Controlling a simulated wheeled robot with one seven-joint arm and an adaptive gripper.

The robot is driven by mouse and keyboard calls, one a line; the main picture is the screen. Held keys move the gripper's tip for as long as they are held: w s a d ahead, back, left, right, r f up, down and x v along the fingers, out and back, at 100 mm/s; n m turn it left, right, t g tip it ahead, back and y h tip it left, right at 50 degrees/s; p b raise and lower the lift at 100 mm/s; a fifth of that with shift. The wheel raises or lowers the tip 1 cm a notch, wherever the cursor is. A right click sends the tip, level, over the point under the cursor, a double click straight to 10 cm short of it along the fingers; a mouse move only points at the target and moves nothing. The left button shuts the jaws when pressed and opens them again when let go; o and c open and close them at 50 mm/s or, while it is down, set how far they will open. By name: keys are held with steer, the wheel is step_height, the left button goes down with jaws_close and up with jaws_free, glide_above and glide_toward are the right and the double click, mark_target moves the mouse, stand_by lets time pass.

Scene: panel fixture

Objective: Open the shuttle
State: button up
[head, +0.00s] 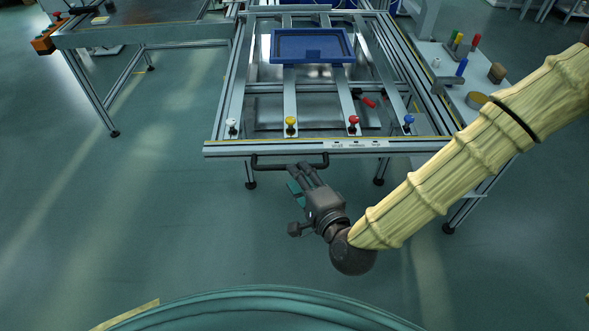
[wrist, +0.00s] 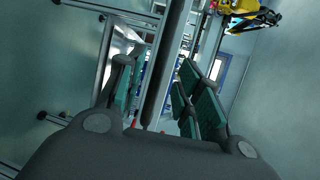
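The panel fixture has a pale front bar (head: 225,149) with a dark U-shaped handle (head: 270,168) below it. I cannot tell which part is the shuttle; the handle is on the front side of the rail frame. My gripper (head: 304,172) is at the right half of the handle. In the wrist view a long dark bar, seemingly the handle (wrist: 168,65), runs between my two spread fingers (wrist: 155,70) with teal pads. Gaps show beside the bar, so the gripper looks open around it. Exact contact is hidden.
A blue tray (head: 277,47) lies on the rails. White (head: 231,125), yellow (head: 290,122), red (head: 353,121) and blue (head: 408,120) knobs line the front. A side table (head: 430,50) with small parts stands right. The floor (head: 140,220) in front is clear.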

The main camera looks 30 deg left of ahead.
steer(key=shift+v, duration=1.25)
steer(key=shift+f, duration=0.1)
steer(key=s+d+f+n+g+h, duration=0.2)
steer(key=d+f+h, duration=0.1)
steer(key=d+f, duration=0.6)
steer(key=s+d+f+n+g+h, duration=0.25)
steer(key=d+f, duration=0.45)
steer(key=f, duration=0.4)
steer(key=s+d+f+n+g+h, duration=0.15)
steer(key=s+d+f, duration=0.25)
steer(key=d, duration=0.4)
steer(key=s+d+f+n+g+h, duration=0.1)
steer(key=s+d+f+g+h, duration=0.2)
steer(key=d, duration=0.5)
steer(key=s+d+f+n+g+h, duration=0.1)
steer(key=s+d+f+h, duration=0.1)
steer(key=s+d+f, duration=0.5)
step_height(320, 180, up, 23)
steer(key=w+d+p, duration=0.1)
steer(key=d+p, duration=0.1)
steer(key=p, duration=1.9)
steer(key=shift+d+r, duration=0.2)
steer(key=shift+d, duration=0.15)
